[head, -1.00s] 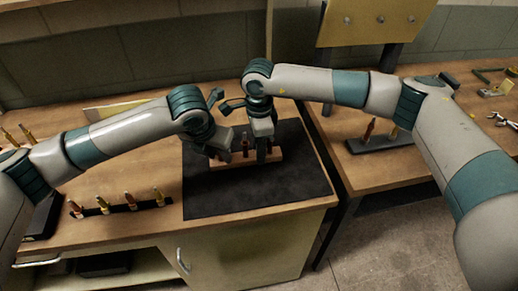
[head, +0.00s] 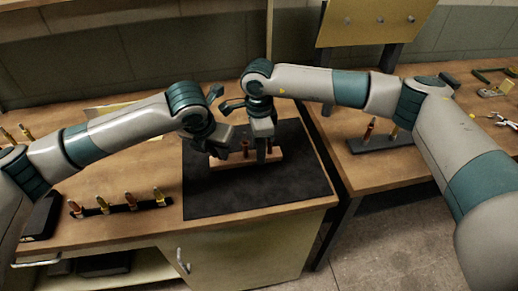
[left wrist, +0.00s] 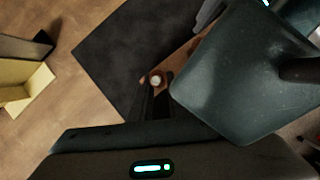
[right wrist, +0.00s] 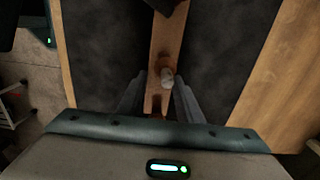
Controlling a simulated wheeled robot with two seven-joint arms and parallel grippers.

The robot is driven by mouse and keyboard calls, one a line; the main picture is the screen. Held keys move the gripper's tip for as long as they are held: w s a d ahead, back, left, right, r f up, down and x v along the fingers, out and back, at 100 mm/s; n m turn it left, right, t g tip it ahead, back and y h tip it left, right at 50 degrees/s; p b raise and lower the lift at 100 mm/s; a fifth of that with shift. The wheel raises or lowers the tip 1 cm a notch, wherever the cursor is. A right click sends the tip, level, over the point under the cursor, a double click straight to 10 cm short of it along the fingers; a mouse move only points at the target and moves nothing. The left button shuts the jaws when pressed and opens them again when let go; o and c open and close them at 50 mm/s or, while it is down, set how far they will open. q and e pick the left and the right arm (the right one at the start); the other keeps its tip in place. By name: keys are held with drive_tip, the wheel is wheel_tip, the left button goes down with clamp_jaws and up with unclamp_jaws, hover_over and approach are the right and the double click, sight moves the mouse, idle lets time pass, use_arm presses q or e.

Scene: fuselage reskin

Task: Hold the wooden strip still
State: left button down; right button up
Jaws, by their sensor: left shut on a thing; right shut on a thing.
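The wooden strip (head: 268,157) lies on the black mat (head: 225,196), with one copper-brown fastener (head: 245,148) standing upright from it near the middle. My left gripper (head: 218,158) is shut on the strip near its left end; the contact is partly hidden. In the left wrist view, the fingers (left wrist: 151,100) are close together by a round pale-topped fastener (left wrist: 156,80). My right gripper (head: 262,157) is shut on the strip toward its right end. In the right wrist view, the strip (right wrist: 168,42) runs between the fingers (right wrist: 156,102), with the fastener (right wrist: 167,76) just ahead.
A dark rack (head: 93,212) with several coloured fasteners stands left of the mat. Another rack (head: 375,145) stands on the right bench (head: 364,175), across a gap from the main bench. The front of the mat is clear.

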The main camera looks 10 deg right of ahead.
use_arm(q)
drive_tip(key=shift+r, duration=0.7)
idle(0.4)
drive_tip(key=shift+r, duration=1.35)
use_arm(e)
drive_tip(key=o, duration=1.2)
drive_tip(key=shift+r, duration=0.1)
